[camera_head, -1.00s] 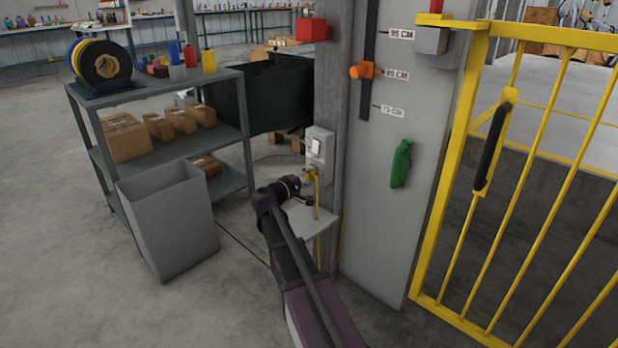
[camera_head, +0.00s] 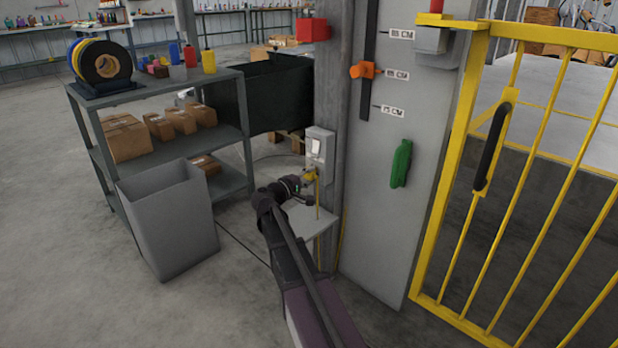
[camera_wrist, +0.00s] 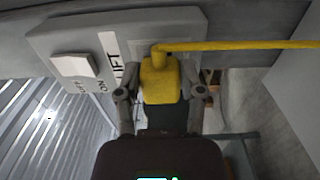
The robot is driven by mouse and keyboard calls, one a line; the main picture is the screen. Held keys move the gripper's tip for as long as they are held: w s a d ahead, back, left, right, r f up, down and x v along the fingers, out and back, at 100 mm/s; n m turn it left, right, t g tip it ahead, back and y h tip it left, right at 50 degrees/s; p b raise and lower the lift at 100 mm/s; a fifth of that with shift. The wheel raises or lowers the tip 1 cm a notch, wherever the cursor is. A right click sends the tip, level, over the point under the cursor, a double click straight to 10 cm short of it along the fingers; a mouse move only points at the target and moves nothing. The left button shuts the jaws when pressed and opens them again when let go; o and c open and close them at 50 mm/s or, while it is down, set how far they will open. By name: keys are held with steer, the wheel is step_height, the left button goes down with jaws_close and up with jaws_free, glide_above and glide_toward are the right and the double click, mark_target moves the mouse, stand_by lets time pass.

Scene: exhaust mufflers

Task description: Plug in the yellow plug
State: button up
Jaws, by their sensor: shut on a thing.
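The yellow plug (camera_wrist: 160,80) is between the two fingers of my gripper (camera_wrist: 160,95) in the wrist view, and the fingers are shut on it. Its yellow cable (camera_wrist: 240,45) runs off to the right in that view. The plug's front end is right at the grey switch box (camera_wrist: 65,35), which has a white rocker switch and a "LIFT" label. Whether the plug is seated in a socket is hidden. In the head view the plug (camera_head: 310,175) is at the lower part of the switch box (camera_head: 320,145) on the post, with my gripper (camera_head: 302,182) behind it.
A small grey shelf (camera_head: 308,222) sits below the box. A grey bin (camera_head: 168,220) and a rack with cardboard boxes (camera_head: 125,138) stand to the left. A grey panel with a green handle (camera_head: 401,163) and a yellow gate (camera_head: 455,160) are to the right.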

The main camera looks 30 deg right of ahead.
steer(key=shift+w+d, duration=0.2)
steer(key=shift+d, duration=0.3)
stand_by(0.4)
steer(key=o, duration=1.1)
steer(key=shift+o, duration=0.2)
steer(key=v, duration=1.2)
steer(key=shift+r, duration=0.1)
